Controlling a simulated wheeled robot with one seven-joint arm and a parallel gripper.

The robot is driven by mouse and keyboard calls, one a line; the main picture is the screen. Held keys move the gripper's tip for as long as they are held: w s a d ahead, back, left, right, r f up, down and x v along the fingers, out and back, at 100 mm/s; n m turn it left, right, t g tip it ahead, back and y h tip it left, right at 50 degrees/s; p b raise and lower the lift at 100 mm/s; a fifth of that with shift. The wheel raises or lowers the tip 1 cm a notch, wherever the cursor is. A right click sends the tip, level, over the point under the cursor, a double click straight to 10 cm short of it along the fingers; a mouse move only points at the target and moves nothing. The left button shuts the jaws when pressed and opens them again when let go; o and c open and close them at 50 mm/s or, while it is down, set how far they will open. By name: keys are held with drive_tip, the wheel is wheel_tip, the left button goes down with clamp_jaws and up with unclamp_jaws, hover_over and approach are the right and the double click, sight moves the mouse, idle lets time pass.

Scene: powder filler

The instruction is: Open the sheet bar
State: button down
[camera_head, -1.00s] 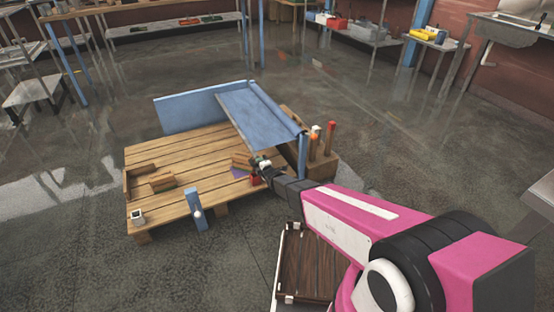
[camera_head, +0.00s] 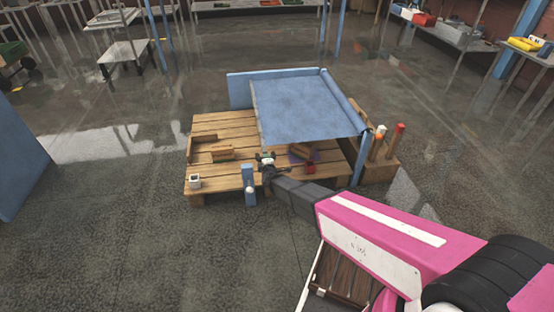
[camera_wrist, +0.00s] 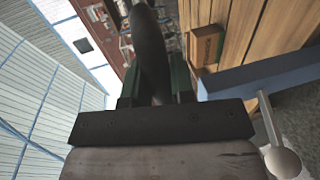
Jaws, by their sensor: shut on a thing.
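A blue sheet (camera_head: 305,108) stretches from a blue roll at its right over the wooden pallet platform. The sheet bar (camera_head: 254,115) runs along its left edge. My gripper (camera_head: 266,160) is at the near end of this bar, beside the short blue post (camera_head: 249,185). In the wrist view a dark round bar (camera_wrist: 152,55) lies between the fingers of my gripper (camera_wrist: 156,88), which is shut on it. The far end of the bar is not clear there. The blue post (camera_wrist: 255,75) shows at the right of the wrist view.
The wooden pallet (camera_head: 222,180) carries wooden blocks (camera_head: 222,154), a small white cup (camera_head: 194,181) and a red item (camera_head: 309,167). A wooden stand (camera_head: 378,168) with upright handles is at its right. A blue panel (camera_head: 20,160) is at far left. The near-left floor is clear.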

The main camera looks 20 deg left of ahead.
drive_tip(key=shift+s+a, duration=0.35)
drive_tip(key=shift+a, duration=0.2)
drive_tip(key=c, duration=1)
unclamp_jaws()
drive_tip(key=shift+a, duration=0.15)
drive_tip(key=shift+o, duration=0.2)
drive_tip(key=shift+s+d, duration=0.15)
drive_tip(key=shift+d, duration=0.05)
drive_tip(key=shift+s+d, duration=0.15)
drive_tip(key=v, duration=1)
